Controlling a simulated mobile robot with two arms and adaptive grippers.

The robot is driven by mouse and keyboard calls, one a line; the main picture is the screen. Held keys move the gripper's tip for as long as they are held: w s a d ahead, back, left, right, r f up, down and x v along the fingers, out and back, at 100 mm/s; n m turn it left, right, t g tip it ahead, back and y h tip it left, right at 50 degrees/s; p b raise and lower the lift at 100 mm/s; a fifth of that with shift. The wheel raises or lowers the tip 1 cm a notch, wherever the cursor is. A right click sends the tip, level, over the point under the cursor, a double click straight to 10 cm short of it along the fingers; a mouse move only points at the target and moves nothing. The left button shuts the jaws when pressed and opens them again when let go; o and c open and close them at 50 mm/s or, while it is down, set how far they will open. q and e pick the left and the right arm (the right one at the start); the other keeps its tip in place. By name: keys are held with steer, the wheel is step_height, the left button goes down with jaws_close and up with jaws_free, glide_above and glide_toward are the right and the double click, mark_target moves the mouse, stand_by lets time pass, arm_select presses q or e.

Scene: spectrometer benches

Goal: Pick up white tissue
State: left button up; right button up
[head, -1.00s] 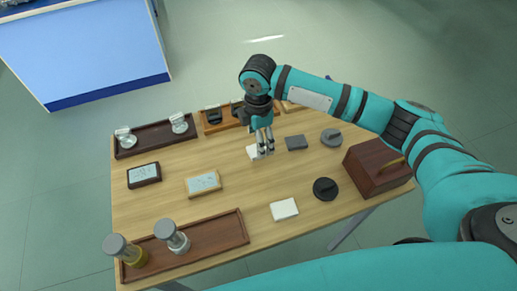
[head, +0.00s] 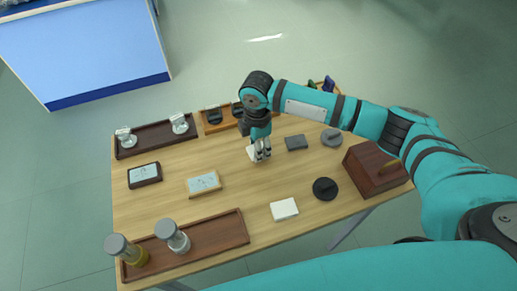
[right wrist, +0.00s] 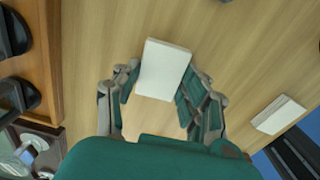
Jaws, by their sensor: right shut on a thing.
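A white tissue (head: 252,153), a small flat white block, is at the middle of the wooden table. My right gripper (head: 261,155) points down over it and hides part of it. In the right wrist view the tissue (right wrist: 163,70) is between the fingers of my right gripper (right wrist: 158,92), which is shut on it. I cannot tell whether it is off the tabletop. A second white tissue (head: 284,209) lies flat near the table's front edge and also shows in the right wrist view (right wrist: 278,115). My left gripper is not in view.
A grey block (head: 296,142), a grey round piece (head: 331,137), a black round piece (head: 325,188) and a brown box (head: 375,168) are to the right. Framed cards (head: 204,184) and a front tray (head: 215,233) with two capped jars are left. Bare wood surrounds the gripper.

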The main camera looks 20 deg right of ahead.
steer(key=shift+r, duration=0.55)
step_height(320, 180, up, 2)
steer(key=shift+r, duration=0.15)
steer(key=s, duration=0.5)
steer(key=s+r, duration=0.1)
steer(key=s, duration=0.4)
steer(key=s+b, duration=0.1)
steer(key=s, duration=0.5)
steer(key=shift+r, duration=0.3)
